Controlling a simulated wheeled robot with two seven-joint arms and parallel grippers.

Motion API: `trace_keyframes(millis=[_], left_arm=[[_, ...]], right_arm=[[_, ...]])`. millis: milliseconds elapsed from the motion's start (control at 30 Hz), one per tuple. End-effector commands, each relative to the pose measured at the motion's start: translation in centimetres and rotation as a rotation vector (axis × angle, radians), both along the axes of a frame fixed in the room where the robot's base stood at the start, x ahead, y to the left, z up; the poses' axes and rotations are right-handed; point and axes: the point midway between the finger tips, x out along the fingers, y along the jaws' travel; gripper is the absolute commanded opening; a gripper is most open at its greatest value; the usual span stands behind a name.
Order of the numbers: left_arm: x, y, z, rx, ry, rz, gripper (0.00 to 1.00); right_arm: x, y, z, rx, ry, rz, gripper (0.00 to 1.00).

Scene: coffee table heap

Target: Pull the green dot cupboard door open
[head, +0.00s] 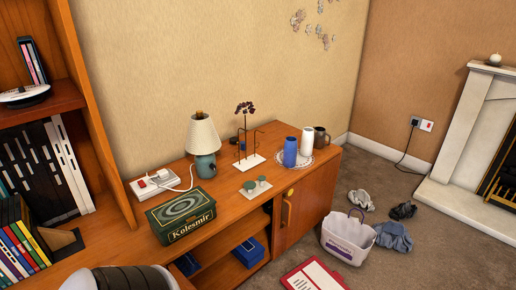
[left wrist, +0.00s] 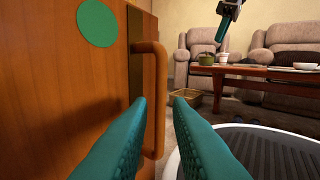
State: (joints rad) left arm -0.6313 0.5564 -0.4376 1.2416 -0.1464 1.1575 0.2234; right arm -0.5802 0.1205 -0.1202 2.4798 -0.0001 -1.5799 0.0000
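The wooden cupboard door with the green dot (left wrist: 98,23) fills the left of the left wrist view and looks closed. Its upright wooden bar handle (left wrist: 157,80) stands near the door's right edge. My left gripper (left wrist: 162,98) has teal fingers spread apart, with the handle in the gap between the tips. The handle is close to the left finger and apart from the right one. Part of my right gripper (left wrist: 223,28) shows high up in the left wrist view, away from the door; its finger opening is not clear. Neither gripper nor the green dot shows in the head view.
A white basket (head: 347,238) and a red-edged board (head: 313,276) lie on the carpet. In the left wrist view, a coffee table (left wrist: 270,73) and armchairs (left wrist: 196,57) stand beyond.

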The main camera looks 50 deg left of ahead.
Motion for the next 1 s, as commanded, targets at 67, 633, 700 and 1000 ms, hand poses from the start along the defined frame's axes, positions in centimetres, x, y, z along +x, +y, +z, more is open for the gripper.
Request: trace_keyframes(millis=[67,633,700,1000], left_arm=[[-1.3,1.4,-0.1,0.004,0.004,0.000,0.18],[-4.2,4.5,0.0,0.001,0.000,0.000,0.18],[-4.2,4.5,0.0,0.001,0.000,0.000,0.18],[-4.2,4.4,0.0,0.000,0.000,0.000,0.18]], right_arm=[[0.0,0.0,0.0,0.000,0.000,0.000,0.36],[0.0,0.0,-0.2,0.000,-0.001,0.000,0.36],[0.0,0.0,-0.1,0.000,-0.001,0.000,0.36],[0.0,0.0,-0.1,0.000,-0.001,0.000,0.36]])
